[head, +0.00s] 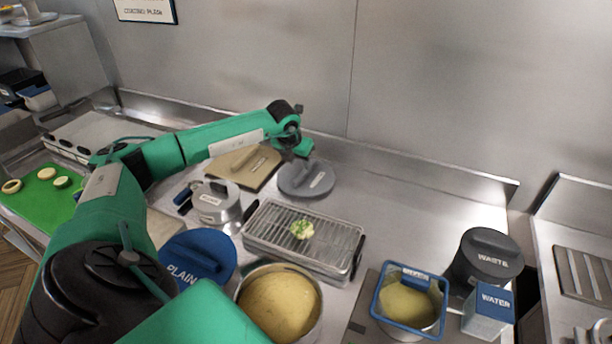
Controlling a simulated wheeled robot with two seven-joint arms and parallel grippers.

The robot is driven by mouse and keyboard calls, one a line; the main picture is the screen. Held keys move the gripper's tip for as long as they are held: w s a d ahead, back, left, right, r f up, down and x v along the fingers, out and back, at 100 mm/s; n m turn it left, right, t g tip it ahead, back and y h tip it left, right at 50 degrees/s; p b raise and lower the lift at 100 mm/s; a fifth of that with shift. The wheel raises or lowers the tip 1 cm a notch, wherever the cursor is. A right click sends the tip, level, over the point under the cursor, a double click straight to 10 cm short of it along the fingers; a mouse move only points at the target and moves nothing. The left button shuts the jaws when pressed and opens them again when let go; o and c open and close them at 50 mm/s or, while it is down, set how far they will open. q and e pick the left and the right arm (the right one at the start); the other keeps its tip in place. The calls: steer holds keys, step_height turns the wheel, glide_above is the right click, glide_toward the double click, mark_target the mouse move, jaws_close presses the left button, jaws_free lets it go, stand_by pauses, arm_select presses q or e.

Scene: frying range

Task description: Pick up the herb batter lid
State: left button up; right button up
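A round grey lid (307,180) with a raised handle and a small label lies on the steel counter near the back wall. The label is too small to read, so I cannot tell for sure that it is the herb batter lid. My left gripper (303,147) is at the far edge of this grey lid, close to or above it. Its fingers are small and partly hidden, so their opening does not show. A blue lid marked PLAIN (195,258) lies nearer to me. My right gripper is not in view.
A wire rack tray (270,247) holds a pale green-flecked piece. An open pot of batter (280,303), a blue-rimmed basket (373,305), a WASTE bin (488,262) and a WATER box (487,311) stand in front.

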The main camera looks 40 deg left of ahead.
mark_target(303, 172)
arm_select(q)
steer(key=shift+w+d+f+p, duration=0.1)
steer(key=shift+d+f+p, duration=0.05)
steer(key=shift+f+p, duration=0.25)
steer(key=p+x, duration=0.1)
steer(key=x, duration=0.2)
steer(key=shift+d+f, duration=0.15)
steer(key=shift+f, duration=0.1)
steer(key=shift+w+f, duration=0.1)
steer(key=shift+f, duration=0.2)
jaws_close()
